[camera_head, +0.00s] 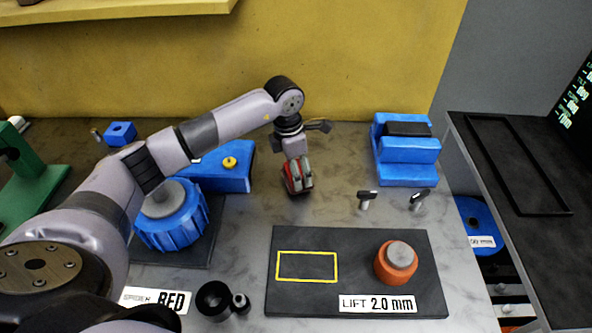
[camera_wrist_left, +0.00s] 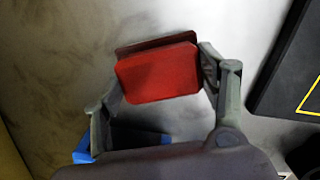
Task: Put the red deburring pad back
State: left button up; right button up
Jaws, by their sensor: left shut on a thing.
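The red deburring pad (camera_wrist_left: 158,75) is held between the two fingers of my left gripper (camera_wrist_left: 160,92), as the left wrist view shows. In the head view the red pad (camera_head: 291,187) shows partly behind the fingers of my left gripper (camera_head: 298,176), above the grey table between the blue parts. A black mat (camera_head: 350,300) lies in front, with a yellow outlined rectangle (camera_head: 307,266) that is empty. An orange knob with a grey top (camera_head: 396,266) stands on the mat's right side, by a label reading LIFT 2.0 mm. My right gripper is not in view.
A blue ribbed wheel (camera_head: 172,228) stands left of the mat. A blue stepped block (camera_head: 405,160) stands back right, with two small dark-topped pins (camera_head: 366,198) in front. A black cup (camera_head: 214,300) stands at the front.

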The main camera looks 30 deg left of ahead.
pick_arm(q)
jog(key=shift+f, duration=0.85)
jog(key=o, duration=1.1)
jog(key=shift+r, duration=0.3)
jog(key=r+b, duration=0.1)
jog(key=r, duration=0.6)
jog(key=s+a+r+b, duration=0.1)
jog(key=r, duration=0.2)
jog(key=shift+r+b, duration=0.2)
jog(key=shift+b, duration=0.1)
jog(key=shift+r, duration=0.65)
